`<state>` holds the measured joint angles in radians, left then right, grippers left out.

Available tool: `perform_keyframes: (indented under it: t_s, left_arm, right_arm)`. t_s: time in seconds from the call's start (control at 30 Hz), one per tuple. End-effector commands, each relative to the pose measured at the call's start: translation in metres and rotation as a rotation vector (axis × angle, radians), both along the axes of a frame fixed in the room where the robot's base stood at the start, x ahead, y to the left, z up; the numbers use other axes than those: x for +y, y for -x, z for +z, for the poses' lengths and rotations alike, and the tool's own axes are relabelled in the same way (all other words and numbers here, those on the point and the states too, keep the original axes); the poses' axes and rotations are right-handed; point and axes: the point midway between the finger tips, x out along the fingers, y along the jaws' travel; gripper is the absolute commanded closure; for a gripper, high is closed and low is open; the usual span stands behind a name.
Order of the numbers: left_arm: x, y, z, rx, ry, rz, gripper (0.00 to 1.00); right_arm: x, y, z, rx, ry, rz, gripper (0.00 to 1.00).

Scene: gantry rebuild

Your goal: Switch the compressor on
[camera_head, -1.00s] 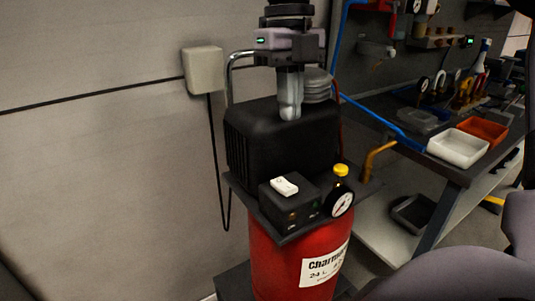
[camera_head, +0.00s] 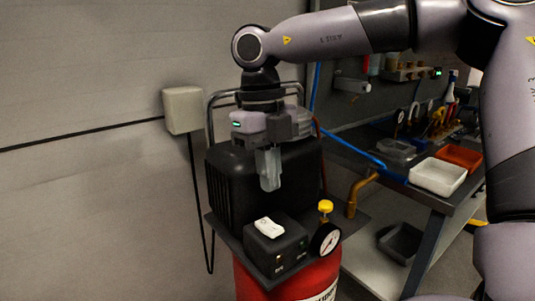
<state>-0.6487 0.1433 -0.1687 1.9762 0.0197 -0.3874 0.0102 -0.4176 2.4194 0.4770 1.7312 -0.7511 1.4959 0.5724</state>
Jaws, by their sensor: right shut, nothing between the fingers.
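The compressor has a red tank (camera_head: 300,281) and a black motor housing (camera_head: 225,190) on top. A black switch box (camera_head: 277,248) with a white rocker switch (camera_head: 269,227) sits at its front. My right gripper (camera_head: 270,188) points down, shut and empty. In the picture it is just above the switch, in front of the black housing; its exact gap to the switch cannot be told. The rocker is fully visible. The small lamps on the box front are too small to read. My left gripper is not in view.
A pressure gauge (camera_head: 326,239) and a yellow-topped valve (camera_head: 325,207) stand right of the switch box. A grey wall box (camera_head: 182,109) with a cable is at the left. A workbench with a white tray (camera_head: 437,178) and an orange tray (camera_head: 459,155) stands at the right.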

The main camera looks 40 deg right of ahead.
Motion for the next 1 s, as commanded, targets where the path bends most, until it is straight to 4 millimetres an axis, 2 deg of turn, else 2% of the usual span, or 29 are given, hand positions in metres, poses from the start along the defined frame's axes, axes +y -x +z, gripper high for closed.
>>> perform_keyframes:
  t_s: [0.03, 0.2, 0.4, 0.57, 1.0]
  left_arm:
    - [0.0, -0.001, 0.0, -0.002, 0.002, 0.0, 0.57]
    - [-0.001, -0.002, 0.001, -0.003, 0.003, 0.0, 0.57]
    - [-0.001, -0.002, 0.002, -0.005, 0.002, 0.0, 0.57]
    - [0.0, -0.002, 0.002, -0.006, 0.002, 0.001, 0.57]
    - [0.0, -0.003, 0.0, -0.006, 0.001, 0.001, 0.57]
  right_arm:
    - [0.0, 0.003, -0.013, 0.006, -0.002, 0.002, 1.0]
    - [0.001, 0.007, -0.045, 0.003, -0.002, 0.002, 1.0]
    - [0.001, 0.01, -0.068, 0.001, -0.001, 0.001, 1.0]
    - [0.001, 0.011, -0.075, 0.0, -0.001, 0.0, 1.0]
    - [-0.002, 0.011, -0.076, -0.007, 0.0, -0.001, 1.0]
